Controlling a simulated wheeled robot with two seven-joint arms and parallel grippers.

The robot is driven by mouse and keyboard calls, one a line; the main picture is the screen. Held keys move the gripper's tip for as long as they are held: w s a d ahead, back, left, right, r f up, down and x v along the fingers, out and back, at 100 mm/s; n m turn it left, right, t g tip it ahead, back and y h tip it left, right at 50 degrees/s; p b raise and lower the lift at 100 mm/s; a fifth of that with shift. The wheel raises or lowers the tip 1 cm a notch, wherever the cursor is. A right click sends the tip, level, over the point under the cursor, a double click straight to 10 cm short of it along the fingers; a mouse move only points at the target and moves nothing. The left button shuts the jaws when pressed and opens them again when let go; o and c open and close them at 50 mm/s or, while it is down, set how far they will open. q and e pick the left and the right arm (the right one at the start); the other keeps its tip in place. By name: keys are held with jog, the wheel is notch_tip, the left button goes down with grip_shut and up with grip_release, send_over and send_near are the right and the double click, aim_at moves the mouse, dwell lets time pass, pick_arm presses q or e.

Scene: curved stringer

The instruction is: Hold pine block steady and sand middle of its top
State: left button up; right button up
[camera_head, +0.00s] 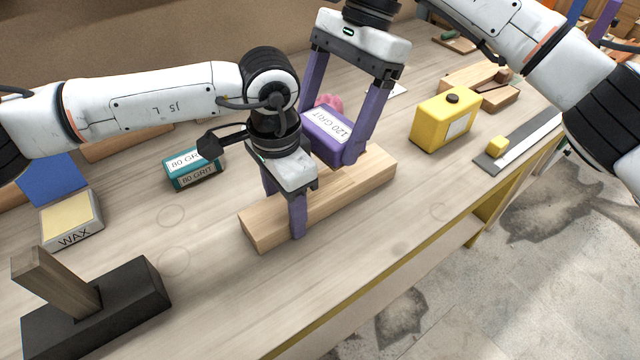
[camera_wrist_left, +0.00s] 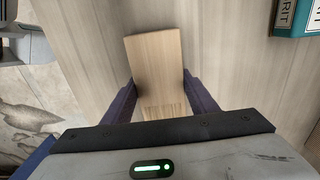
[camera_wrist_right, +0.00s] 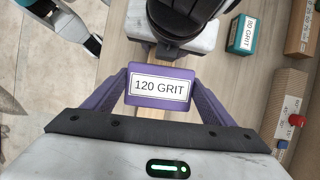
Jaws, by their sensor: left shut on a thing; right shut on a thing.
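The pine block (camera_head: 355,184) lies flat on the bench, running from lower left to upper right in the head view. My left gripper (camera_head: 285,212) is shut on the block nearer its left end, with a finger down each long side. The left wrist view shows the block's end (camera_wrist_left: 155,65) sticking out past the fingers. My right gripper (camera_head: 338,140) is shut on the purple 120 grit sanding block (camera_head: 328,133), over the middle of the pine block's top. The purple block's label also faces up in the right wrist view (camera_wrist_right: 160,88). Its contact with the pine is hidden.
A teal 80 grit block (camera_head: 193,169) stands behind the pine at left. A yellow container (camera_head: 444,120) is at right. The bench in front of the pine is clear.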

jog(key=shift+f, duration=3.7)
jog(key=shift+f, duration=0.75)
jog(key=shift+a, duration=0.1)
jog(key=shift+s+a+r, duration=0.1)
jog(key=shift+s+a, duration=0.55)
jog(key=shift+a, duration=0.15)
jog(key=shift+w+d, duration=0.7)
jog(key=shift+d, duration=0.25)
